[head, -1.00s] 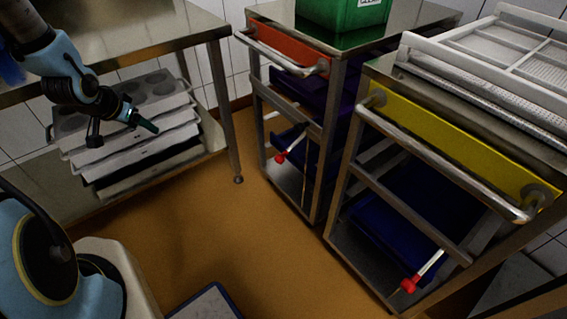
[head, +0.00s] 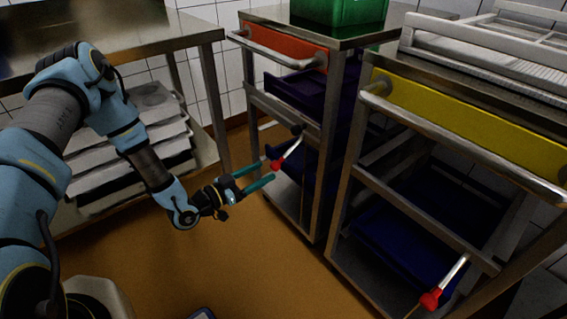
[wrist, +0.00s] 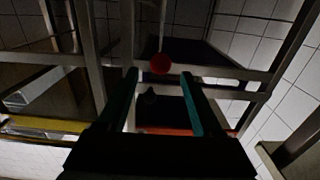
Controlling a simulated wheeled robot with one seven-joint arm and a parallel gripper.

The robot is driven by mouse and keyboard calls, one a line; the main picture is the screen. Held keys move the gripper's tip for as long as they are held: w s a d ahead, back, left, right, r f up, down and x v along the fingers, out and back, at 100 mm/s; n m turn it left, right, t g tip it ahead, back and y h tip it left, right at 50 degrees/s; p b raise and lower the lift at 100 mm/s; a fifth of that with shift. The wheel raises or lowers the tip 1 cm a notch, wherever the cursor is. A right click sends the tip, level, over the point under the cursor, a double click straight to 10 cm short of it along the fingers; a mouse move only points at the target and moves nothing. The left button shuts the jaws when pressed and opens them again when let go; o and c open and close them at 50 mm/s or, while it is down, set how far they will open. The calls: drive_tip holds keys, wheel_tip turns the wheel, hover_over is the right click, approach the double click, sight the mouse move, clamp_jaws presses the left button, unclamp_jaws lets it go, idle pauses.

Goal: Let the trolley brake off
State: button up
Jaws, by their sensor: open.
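The trolley with the orange panel (head: 284,46) has a brake lever (head: 290,150), a pale rod slanting down to a red knob (head: 276,165). My gripper (head: 269,172) is open, its two teal fingers pointing at this knob, with the tips close to it. In the wrist view the red knob (wrist: 160,63) shows between and just beyond the open fingertips (wrist: 155,72); I cannot tell whether they touch it. The trolley with the yellow panel (head: 470,120) stands to the right, with a similar red-knobbed lever (head: 430,299) low at its front.
A steel table (head: 140,35) with stacked white mould trays (head: 130,150) beneath stands at the left. A green crate (head: 340,18) is on the orange-panelled trolley, and white racks (head: 490,65) are on the yellow-panelled one. The orange floor (head: 230,265) in front is mostly clear.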

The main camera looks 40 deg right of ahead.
sight(280, 163)
drive_tip(key=d, duration=0.8)
drive_tip(key=shift+s+d, duration=0.25)
drive_tip(key=shift+d, duration=0.1)
drive_tip(key=shift+c, duration=0.3)
clamp_jaws()
idle(0.6)
